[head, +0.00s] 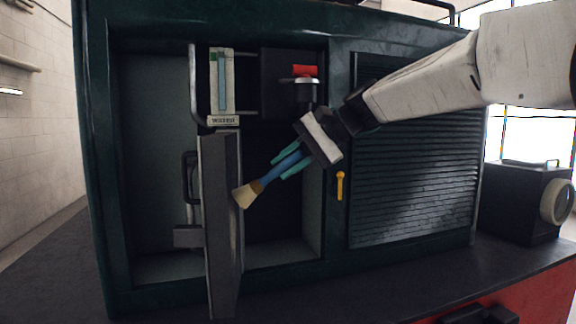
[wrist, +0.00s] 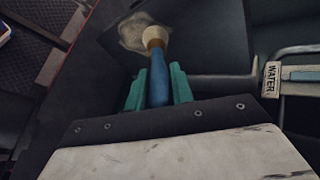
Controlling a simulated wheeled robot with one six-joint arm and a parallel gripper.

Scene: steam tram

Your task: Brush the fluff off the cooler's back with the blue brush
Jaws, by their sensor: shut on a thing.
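My gripper (head: 278,170) has its teal fingers shut on the handle of the blue brush (head: 268,182). The brush slants down to the left, its pale bristles by a grey upright slab (head: 222,215), seen nearly edge-on, which looks like the cooler. In the wrist view, the brush (wrist: 157,85) points away from my gripper (wrist: 158,72) toward a dark flat panel (wrist: 205,45), apparently the cooler's back. A pale grey patch of fluff (wrist: 131,32) lies on that panel beside and partly behind the bristles. I cannot tell whether the bristles touch it. The fluff is hidden in the head view.
The dark green cabinet (head: 340,45) surrounds the open recess. A WATER gauge (head: 222,85) with a bent pipe is above the slab, and a red-topped fitting (head: 306,80) is right of it. A yellow handle (head: 340,185) and louvred panel (head: 415,180) lie further right.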

